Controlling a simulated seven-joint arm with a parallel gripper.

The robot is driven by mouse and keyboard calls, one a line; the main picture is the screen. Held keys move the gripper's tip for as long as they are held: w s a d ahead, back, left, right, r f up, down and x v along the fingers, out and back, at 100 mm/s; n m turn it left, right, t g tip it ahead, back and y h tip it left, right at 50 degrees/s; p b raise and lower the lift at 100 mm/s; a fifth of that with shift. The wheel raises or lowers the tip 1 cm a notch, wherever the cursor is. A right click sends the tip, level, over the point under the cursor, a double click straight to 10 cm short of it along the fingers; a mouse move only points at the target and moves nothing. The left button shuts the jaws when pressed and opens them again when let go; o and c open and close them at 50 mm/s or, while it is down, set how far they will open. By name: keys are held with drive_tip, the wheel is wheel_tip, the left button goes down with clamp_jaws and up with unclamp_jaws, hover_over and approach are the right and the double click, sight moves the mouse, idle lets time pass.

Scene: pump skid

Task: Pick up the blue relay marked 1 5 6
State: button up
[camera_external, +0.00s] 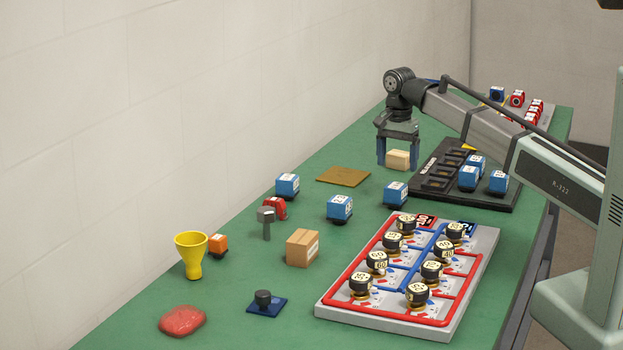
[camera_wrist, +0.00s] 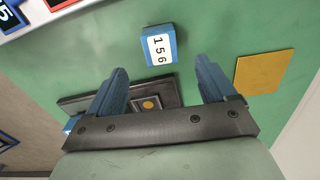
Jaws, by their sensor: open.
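The blue relay marked 1 5 6 (camera_wrist: 158,45) lies ahead of my fingertips in the wrist view, its white label facing up. The blue relay beside the black tray (camera_external: 395,194) in the external view appears to be the same one; its number is too small to read there. My gripper (camera_external: 397,166) is open, above the table behind that relay. In the wrist view my gripper (camera_wrist: 162,72) has both blue fingers apart with nothing held between them.
The black slotted tray (camera_external: 431,193) holds several blue relays at right. A brown square (camera_external: 343,177) lies to the left. The pump panel (camera_external: 333,303) stands in front. More blue relays (camera_external: 340,207) and a cardboard box (camera_external: 303,248) stand nearby. A tan block (camera_external: 397,160) shows between my fingers externally.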

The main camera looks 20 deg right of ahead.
sight(396, 186)
drive_tip(key=shift+f, duration=5.2)
drive_tip(key=shift+c, duration=0.2)
drive_tip(key=c, duration=1.1)
